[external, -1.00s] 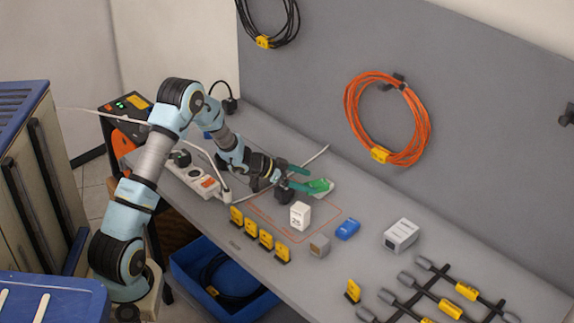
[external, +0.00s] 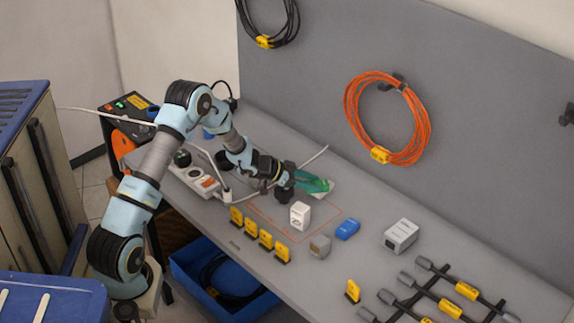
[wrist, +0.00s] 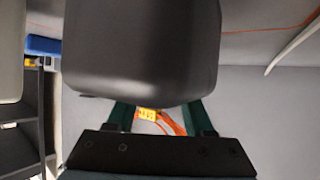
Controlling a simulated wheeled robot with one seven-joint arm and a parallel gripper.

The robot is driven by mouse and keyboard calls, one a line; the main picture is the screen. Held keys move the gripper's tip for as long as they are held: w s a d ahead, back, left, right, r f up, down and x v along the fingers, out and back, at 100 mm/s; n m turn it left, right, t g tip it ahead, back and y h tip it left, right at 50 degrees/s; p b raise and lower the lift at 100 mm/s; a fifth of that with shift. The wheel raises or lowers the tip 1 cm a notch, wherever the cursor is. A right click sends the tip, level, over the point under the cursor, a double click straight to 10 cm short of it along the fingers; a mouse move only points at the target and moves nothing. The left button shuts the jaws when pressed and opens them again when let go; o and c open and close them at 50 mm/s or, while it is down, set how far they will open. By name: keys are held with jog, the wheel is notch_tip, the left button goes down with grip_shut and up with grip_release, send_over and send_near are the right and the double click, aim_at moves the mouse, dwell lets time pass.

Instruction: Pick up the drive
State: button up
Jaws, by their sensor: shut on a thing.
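My gripper (external: 314,184) has dark green fingers and is shut low over the back of the bench, in front of the grey panel. A bright green and white patch shows at the fingertips in the external view. The drive in its grip is mostly hidden there by the fingers. In the wrist view a large dark grey block (wrist: 140,50) with rounded corners fills the upper middle and covers the fingertips of my gripper (wrist: 160,110). I cannot tell for sure whether this block is the drive.
Just in front stand a white box (external: 300,215), a grey cube (external: 320,246) and a blue block (external: 347,229). A white power strip (external: 200,181) lies to the left, with a white cable near my gripper. A grey-white adapter (external: 401,235) stands right. Orange cable (external: 352,110) hangs behind.

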grip_shut()
jog(key=shift+r, duration=0.15)
notch_tip(320, 180, up, 9)
jog(key=shift+b, duration=1.05)
jog(key=n+t+b, duration=0.1)
jog(key=b, duration=0.1)
jog(key=n+t+b, duration=0.1)
jog(key=b, duration=0.1)
jog(key=shift+s+y, duration=0.25)
jog(key=shift+y, duration=0.05)
jog(key=shift+f+p, duration=0.35)
jog(key=shift+f, duration=4.1)
